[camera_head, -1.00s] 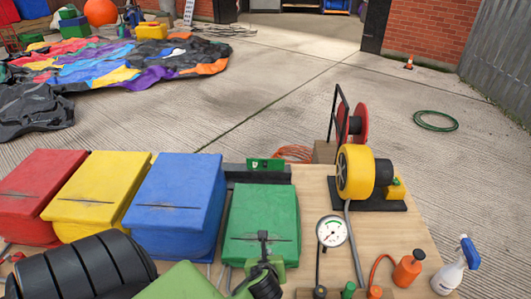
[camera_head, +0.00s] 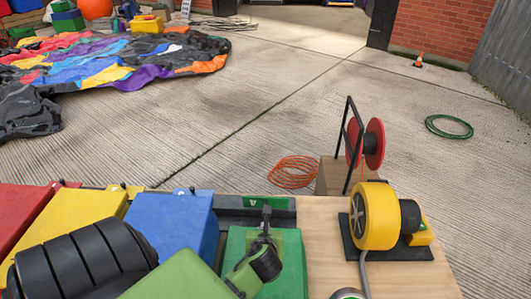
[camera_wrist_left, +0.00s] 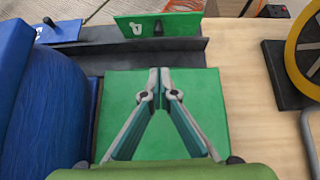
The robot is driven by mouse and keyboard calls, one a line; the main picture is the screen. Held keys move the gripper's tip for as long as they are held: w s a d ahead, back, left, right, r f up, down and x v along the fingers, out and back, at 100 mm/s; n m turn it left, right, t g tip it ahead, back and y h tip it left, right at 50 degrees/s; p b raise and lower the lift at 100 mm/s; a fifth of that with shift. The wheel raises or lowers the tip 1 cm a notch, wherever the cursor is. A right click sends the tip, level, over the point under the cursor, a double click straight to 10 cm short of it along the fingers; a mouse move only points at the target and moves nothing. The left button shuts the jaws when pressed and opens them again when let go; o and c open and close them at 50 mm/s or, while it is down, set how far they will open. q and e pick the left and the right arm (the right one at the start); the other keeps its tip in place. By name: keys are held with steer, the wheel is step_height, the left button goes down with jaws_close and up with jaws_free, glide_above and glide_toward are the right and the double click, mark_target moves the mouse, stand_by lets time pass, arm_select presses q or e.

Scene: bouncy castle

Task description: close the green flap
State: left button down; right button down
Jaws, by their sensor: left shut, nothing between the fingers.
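The green flap (camera_head: 266,202) is a small green panel with a white mark, standing behind the green block (camera_head: 236,244) along a dark rail. It also shows at the top of the left wrist view (camera_wrist_left: 135,30), with a black knob on it. My left gripper (camera_head: 265,210) comes in over the green block. Its fingers (camera_wrist_left: 160,72) are shut and empty, with tips in front of the flap. In the left wrist view a gap shows between tips and flap. In the head view the gripper overlaps the flap's lower part. My right gripper is out of view.
Blue (camera_head: 172,222), yellow (camera_head: 80,215) and red (camera_head: 20,212) blocks stand left of the green one. A dark rail (camera_wrist_left: 130,55) runs behind them. Right are a yellow blower (camera_head: 375,218) and a red reel (camera_head: 374,145). Bare tabletop (camera_head: 320,235) lies between.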

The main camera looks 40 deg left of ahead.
arm_select(q)
steer(key=x, duration=0.6)
steer(key=shift+w+a+r, duration=0.15)
steer(key=shift+w+a, duration=0.95)
steer(key=shift+w, duration=0.1)
steer(key=shift+w+a, duration=0.35)
steer(key=shift+w, duration=0.05)
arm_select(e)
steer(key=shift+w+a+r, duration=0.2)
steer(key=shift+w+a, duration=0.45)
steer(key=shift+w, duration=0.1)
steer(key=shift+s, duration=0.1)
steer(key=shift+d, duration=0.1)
